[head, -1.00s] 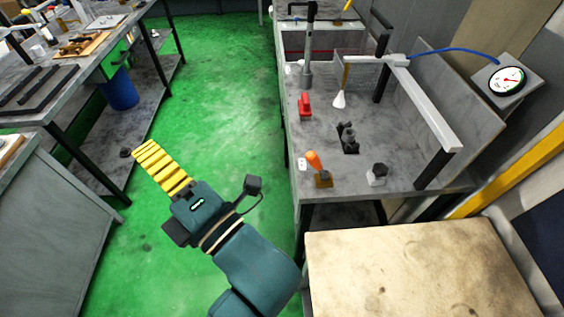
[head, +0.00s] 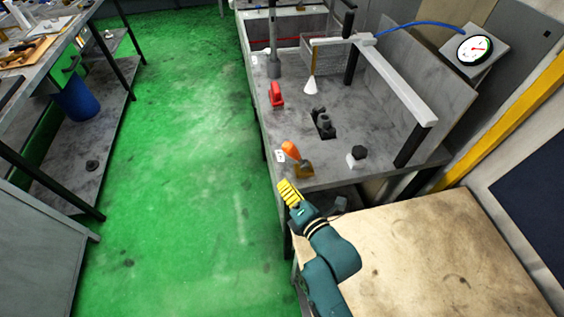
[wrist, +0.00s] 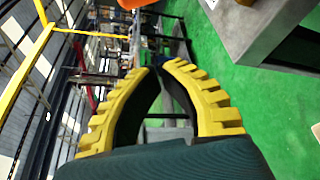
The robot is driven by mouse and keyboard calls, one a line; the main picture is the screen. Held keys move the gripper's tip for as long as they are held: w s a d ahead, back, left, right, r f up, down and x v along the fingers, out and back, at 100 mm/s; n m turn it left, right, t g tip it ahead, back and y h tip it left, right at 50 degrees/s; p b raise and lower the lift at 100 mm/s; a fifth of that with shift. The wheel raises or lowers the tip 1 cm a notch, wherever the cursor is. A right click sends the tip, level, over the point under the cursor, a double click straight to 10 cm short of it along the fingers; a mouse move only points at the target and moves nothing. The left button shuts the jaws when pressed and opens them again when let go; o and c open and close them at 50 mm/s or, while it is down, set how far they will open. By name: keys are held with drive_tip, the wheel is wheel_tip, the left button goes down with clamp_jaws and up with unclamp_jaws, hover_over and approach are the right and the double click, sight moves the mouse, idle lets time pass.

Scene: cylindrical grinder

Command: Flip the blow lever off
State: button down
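An orange-handled lever (head: 291,151) on a brass-coloured base (head: 304,170) stands at the near left corner of the grey bench, its handle leaning up and left. A small white label (head: 280,156) is beside it. I take this as the blow lever; the label is too small to read. My gripper (head: 284,187) is just below and in front of it in the head view, apart from it. In the wrist view the yellow fingers (wrist: 156,67) curve together, tips meeting or nearly so, with nothing between them. A piece of orange (wrist: 136,3) shows at the top edge.
The grey bench (head: 340,165) also carries a red lever (head: 276,95), a dark fixture (head: 323,124), a black knob (head: 358,153) and a white nozzle (head: 311,85). A pale wooden top (head: 430,250) lies to the right of my arm. Green floor (head: 180,200) is open at left.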

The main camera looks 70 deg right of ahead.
sight(297, 156)
drive_tip(key=b+x, duration=0.1)
drive_tip(key=x, duration=0.9)
drive_tip(key=s+d+r, duration=0.2)
drive_tip(key=s, duration=0.1)
